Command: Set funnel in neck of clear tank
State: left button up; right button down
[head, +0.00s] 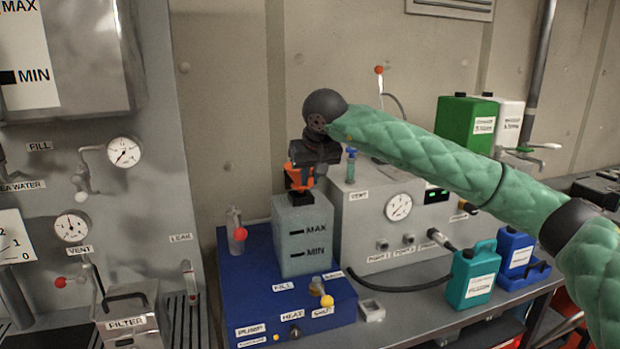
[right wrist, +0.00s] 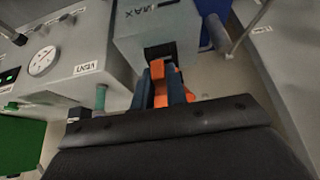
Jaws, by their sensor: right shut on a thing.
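The clear tank (head: 290,252), a greyish see-through box marked MAX and MIN, stands on a blue base. A dark neck (head: 300,198) shows on its top. The orange funnel (head: 297,178) is at the neck, directly above the tank; whether its spout is inside the neck cannot be told. My right gripper (head: 303,172) reaches down from above and is shut on the funnel. In the right wrist view the orange funnel (right wrist: 158,80) shows between the fingers, close to the tank (right wrist: 160,30). My left gripper is not in view.
A grey box with a gauge (head: 398,207) stands right of the tank. A blue base (head: 262,300) with knobs and a small bottle lies under it. Teal (head: 474,275) and blue (head: 513,250) jugs stand on the bench at right. A gauge panel (head: 150,190) is at left.

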jog(key=shift+f+b, duration=0.9)
jog(key=shift+f, duration=0.15)
dwell(0.4)
jog(key=c, duration=1.3)
grip_release()
jog(key=shift+c, duration=0.2)
